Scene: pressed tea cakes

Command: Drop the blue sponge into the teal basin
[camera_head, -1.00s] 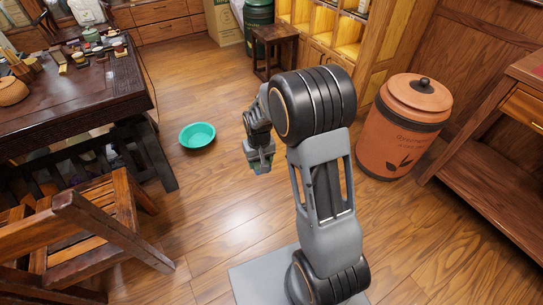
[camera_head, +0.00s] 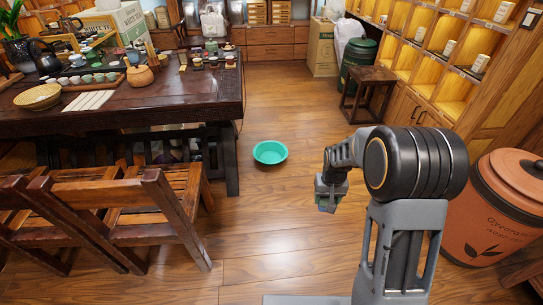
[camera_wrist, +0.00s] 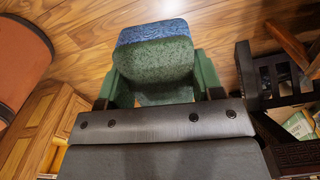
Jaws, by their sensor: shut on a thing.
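The teal basin (camera_head: 270,153) sits on the wooden floor in the head view, empty as far as I can see. My gripper (camera_head: 330,196) is in the air to the right of the basin and appears lower in the picture. In the wrist view my gripper (camera_wrist: 160,88) is shut on the blue sponge (camera_wrist: 153,32), which has a blue band and a dark green face between the green fingers. In the head view the sponge is small and mostly hidden by the gripper. The basin does not show in the wrist view.
A dark tea table (camera_head: 120,118) with tea ware stands left of the basin. A wooden chair (camera_head: 165,215) is at the front left. A stool (camera_head: 368,95) stands behind at right, and an orange canister (camera_head: 495,215) is at far right. The floor around the basin is clear.

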